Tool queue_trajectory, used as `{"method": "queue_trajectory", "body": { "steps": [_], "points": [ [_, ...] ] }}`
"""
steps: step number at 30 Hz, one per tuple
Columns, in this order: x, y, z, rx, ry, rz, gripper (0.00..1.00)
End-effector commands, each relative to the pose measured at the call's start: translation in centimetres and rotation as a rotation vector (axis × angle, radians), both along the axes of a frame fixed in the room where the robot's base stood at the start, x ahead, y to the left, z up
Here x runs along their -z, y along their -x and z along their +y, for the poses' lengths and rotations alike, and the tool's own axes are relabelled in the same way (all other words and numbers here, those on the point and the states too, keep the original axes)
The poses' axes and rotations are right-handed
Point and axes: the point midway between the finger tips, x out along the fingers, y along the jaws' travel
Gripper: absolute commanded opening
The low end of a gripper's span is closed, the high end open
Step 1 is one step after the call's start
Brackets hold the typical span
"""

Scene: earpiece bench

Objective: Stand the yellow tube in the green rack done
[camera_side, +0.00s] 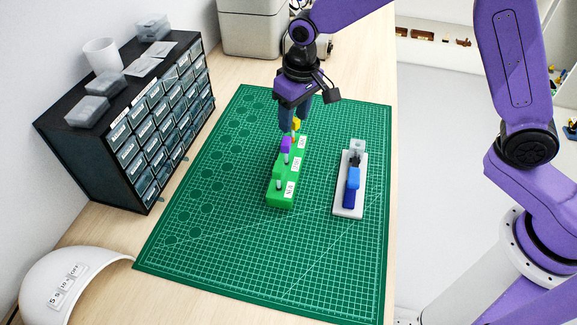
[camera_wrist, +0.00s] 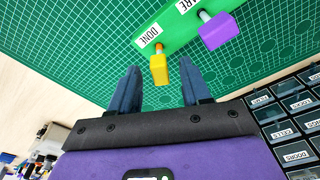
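The green rack (camera_side: 279,192) stands on the green mat in the side view; its DONE end also shows in the wrist view (camera_wrist: 174,28). The yellow tube (camera_wrist: 159,67) stands in the rack beside the DONE label, its yellow cap showing. In the side view its yellow top (camera_side: 296,124) is partly hidden by my fingers. My gripper (camera_wrist: 161,75) is open, its two blue fingers well apart. The yellow cap appears between and just beyond the fingertips in the wrist view, with clear gaps on both sides. In the side view my gripper (camera_side: 292,130) is at the rack's far end.
A purple-capped tube (camera_side: 286,145) stands in the rack's middle, and a green-capped one (camera_side: 278,172) at its near end. A pale holder (camera_side: 348,208) with a blue item lies right of the rack. A drawer cabinet (camera_side: 150,130) stands left. The near mat is clear.

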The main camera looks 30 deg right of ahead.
Motion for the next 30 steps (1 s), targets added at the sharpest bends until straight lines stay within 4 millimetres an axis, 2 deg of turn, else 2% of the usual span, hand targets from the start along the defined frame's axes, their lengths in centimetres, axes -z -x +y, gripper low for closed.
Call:
{"method": "queue_trajectory", "body": {
  "steps": [5, 8, 24, 30],
  "points": [
    [-0.5, 0.0, 0.0, 0.000, -0.002, -0.002, 0.47],
    [-1.6, 0.1, 0.0, 0.001, -0.002, -0.004, 0.47],
    [-12.6, 1.3, -0.3, 0.000, -0.004, -0.006, 0.47],
    [-15.7, 1.7, -0.5, 0.000, -0.002, -0.003, 0.47]
  ]
}}
